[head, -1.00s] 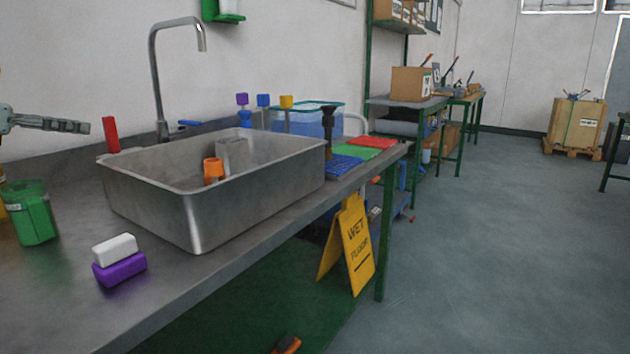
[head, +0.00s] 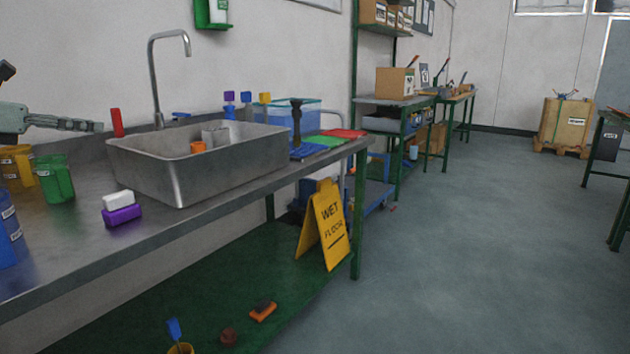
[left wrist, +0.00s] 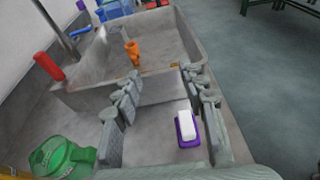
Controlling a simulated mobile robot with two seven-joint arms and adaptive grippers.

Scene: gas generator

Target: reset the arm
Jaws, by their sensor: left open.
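My left gripper (head: 72,123) comes in from the left edge of the head view, above the steel counter (head: 80,248), left of the sink (head: 180,168). In the left wrist view its two fingers (left wrist: 165,100) are apart with nothing between them. Beyond them, a white and purple sponge (left wrist: 187,128) lies on the counter; it also shows in the head view (head: 121,209). My right gripper is not in view.
A green jug (head: 56,178), a yellow jug (head: 17,165) and a blue container (head: 10,238) stand at the counter's left. A yellow wet floor sign (head: 325,226) stands below the counter. Open floor lies right.

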